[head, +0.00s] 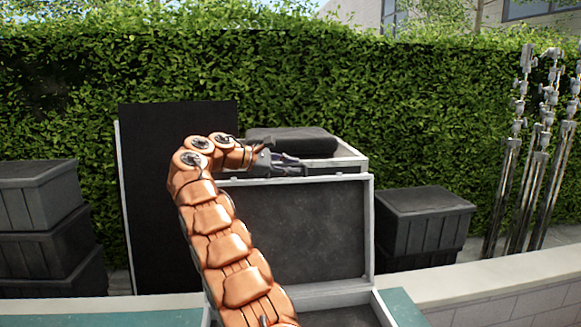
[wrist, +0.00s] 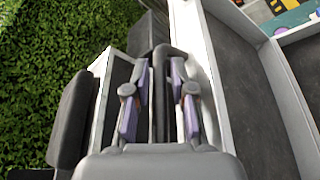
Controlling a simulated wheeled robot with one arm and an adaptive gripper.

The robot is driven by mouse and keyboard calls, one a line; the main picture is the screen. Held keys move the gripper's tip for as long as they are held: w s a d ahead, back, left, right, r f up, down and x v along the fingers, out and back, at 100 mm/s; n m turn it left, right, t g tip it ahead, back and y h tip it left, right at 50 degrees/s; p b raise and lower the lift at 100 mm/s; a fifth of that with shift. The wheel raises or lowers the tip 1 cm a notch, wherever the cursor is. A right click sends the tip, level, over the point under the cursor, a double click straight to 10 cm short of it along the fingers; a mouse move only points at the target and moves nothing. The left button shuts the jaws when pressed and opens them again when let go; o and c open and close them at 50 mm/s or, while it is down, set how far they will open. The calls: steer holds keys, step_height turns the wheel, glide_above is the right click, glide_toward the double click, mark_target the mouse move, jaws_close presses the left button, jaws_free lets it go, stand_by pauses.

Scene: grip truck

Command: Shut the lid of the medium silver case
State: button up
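The silver case stands open, its lid (head: 315,225) upright with the dark lining facing me. Its base (head: 338,297) shows at the bottom of the head view, partly hidden by my arm. The lid's dark inside (wrist: 245,90) and pale rim also show on the right in the wrist view.
Another open case (head: 352,163) with a black item (head: 295,141) in it stands behind the lid. A tall black panel (head: 150,200) stands at left. Dark crates (head: 45,195) stack at far left, and another crate stack (head: 425,222) is at right. Metal stands (head: 535,150) are at far right.

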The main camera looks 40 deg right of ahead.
jaws_close()
steer(key=shift+s+a, duration=0.1)
stand_by(0.4)
